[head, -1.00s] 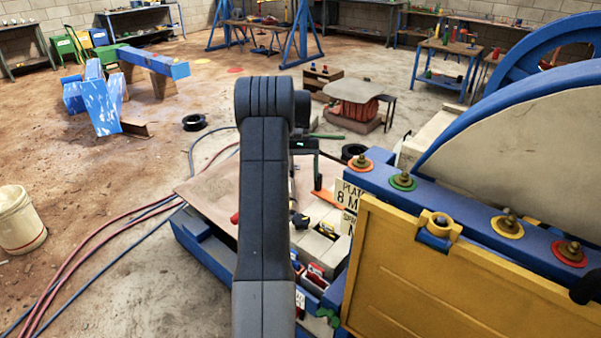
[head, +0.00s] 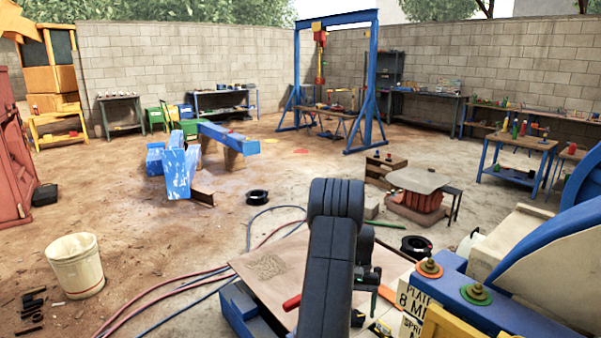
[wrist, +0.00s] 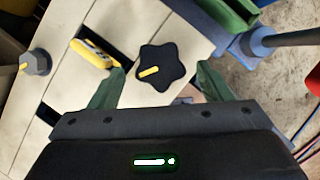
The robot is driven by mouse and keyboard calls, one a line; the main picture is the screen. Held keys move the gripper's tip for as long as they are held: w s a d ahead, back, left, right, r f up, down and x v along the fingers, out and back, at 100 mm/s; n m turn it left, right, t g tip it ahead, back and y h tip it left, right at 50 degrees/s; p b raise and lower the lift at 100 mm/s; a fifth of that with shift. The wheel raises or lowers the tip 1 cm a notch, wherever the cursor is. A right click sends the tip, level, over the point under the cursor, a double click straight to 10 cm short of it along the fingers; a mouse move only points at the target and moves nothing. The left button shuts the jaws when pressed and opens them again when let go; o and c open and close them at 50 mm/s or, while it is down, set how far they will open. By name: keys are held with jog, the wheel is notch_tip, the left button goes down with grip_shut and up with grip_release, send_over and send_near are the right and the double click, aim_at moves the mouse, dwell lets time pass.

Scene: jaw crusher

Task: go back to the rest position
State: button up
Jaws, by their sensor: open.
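A black star-shaped knob (wrist: 166,67) with a yellow mark shows in the gap beyond the fingertips. It lies on a pale slotted surface (wrist: 98,18). A yellow-handled tool (wrist: 95,53) lies in a slot left of the knob, and a grey knob (wrist: 35,63) is farther left.
The blue crusher frame (head: 510,312) and pale wheel guard (head: 560,265) stand close on the right. A brown board (head: 268,268) lies left of my arm. Hoses (head: 170,295) and a white bucket (head: 76,265) are on the floor at left.

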jog(key=shift+s+f, duration=0.2)
jog(key=shift+f, duration=0.4)
jog(key=shift+r, duration=0.1)
jog(key=a+v, duration=0.1)
jog(key=v, duration=1.3)
jog(key=x, duration=1.4)
jog(key=shift+d, duration=0.4)
jog(key=n+h, duration=0.2)
jog(key=n, duration=0.2)
jog(key=shift+a+n, duration=0.15)
jog(key=shift+n, duration=0.25)
jog(key=n, duration=0.2)
jog(key=n+t+h, duration=0.1)
jog(key=n, duration=0.1)
jog(key=shift+s+a+n+h, duration=0.1)
jog(key=shift+a+n+h, duration=0.1)
jog(key=shift+n+h, duration=0.1)
jog(key=n+t+b, duration=0.1)
jog(key=n, duration=0.2)
jog(key=n+h, duration=0.1)
jog(key=n, duration=0.2)
jog(key=shift+s+a+t+b, duration=0.1)
jog(key=shift+s+t+b, duration=0.1)
jog(key=shift+t+b, duration=0.2)
jog(key=n+t, duration=0.1)
jog(key=n, duration=0.1)
jog(key=shift+s+n+h+b, duration=0.1)
jog(key=shift+n+h+b, duration=0.2)
jog(key=shift+n+h, duration=0.1)
